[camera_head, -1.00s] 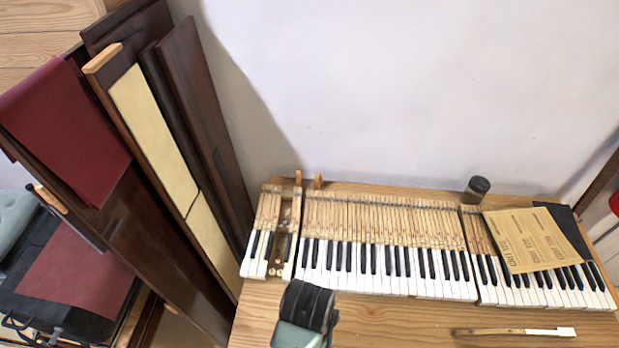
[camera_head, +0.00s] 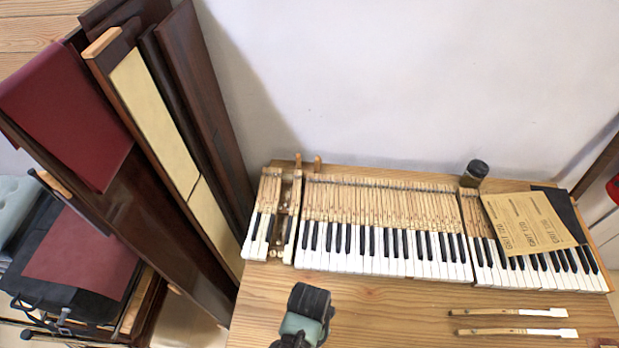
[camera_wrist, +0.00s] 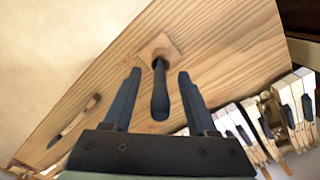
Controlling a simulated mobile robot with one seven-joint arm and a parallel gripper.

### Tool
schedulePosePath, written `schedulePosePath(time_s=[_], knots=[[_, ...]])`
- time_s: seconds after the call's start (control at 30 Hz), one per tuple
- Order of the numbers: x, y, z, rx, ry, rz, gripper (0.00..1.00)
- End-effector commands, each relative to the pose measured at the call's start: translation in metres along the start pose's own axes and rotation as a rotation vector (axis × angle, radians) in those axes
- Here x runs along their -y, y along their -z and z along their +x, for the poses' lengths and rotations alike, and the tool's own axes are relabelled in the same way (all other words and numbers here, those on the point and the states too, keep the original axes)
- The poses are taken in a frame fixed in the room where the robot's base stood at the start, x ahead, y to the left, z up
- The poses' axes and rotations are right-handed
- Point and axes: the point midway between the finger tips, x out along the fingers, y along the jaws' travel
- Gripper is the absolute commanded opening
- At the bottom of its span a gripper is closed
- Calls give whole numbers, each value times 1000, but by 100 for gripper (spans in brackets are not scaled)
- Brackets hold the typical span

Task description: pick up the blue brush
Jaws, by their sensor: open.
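In the wrist view, a brush with a dark bluish handle (camera_wrist: 160,92) and a square tan head (camera_wrist: 159,47) shows over the wooden table. My gripper (camera_wrist: 159,73) is open, with one finger on each side of the handle in the picture. I cannot tell how far above the handle the fingers are, and no contact shows. In the head view, the dark and teal end of my arm (camera_head: 305,312) is over the front left of the table, and I cannot make out the brush there.
The wooden table (camera_head: 400,315) holds a row of piano keys (camera_head: 385,252), a dark jar (camera_head: 474,173) and sandpaper sheets (camera_head: 528,230). Two loose keys (camera_head: 515,312) lie at front right. Another wooden-handled tool (camera_wrist: 75,120) lies left in the wrist view. Tall dark panels (camera_head: 150,200) stand left.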

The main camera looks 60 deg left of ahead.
Motion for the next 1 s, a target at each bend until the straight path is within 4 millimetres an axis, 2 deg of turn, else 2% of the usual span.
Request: schedulePosePath(time_s=[0.13,0.4,0.47,0.83,1.0], knots=[[0,0,0,0,0,0,56],[0,0,-1,0,0,0,8],[0,0,-1,0,0,0,0],[0,0,-1,0,0,0,0],[0,1,-10,-2,1,1,0]])
